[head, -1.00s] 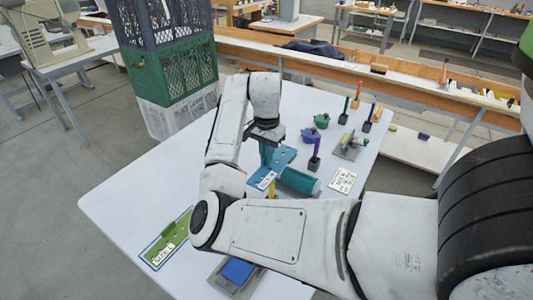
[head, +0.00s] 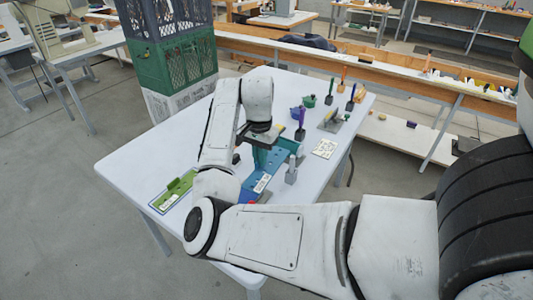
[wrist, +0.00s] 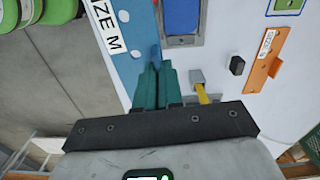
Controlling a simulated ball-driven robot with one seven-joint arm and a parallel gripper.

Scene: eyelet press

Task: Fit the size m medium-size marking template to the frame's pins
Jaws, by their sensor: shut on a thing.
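The blue size M template (head: 255,190) is a flat blue plate with a white label. In the wrist view its "SIZE M" label (wrist: 106,28) is readable at the upper left, and the blue plate (wrist: 128,60) shows small holes. My gripper (head: 266,163) is shut on the template, its teal fingers (wrist: 158,88) together at the plate's edge. The template is over the near part of the white table; its height above it is unclear. I cannot make out the frame's pins.
A green template (head: 177,190) with a label lies at the table's left. A grey tool (head: 292,172) stands right of my gripper. A white card (head: 325,148) and several upright-handled tools lie farther right. The wrist view shows a blue pad (wrist: 182,17) and an orange plate (wrist: 264,62).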

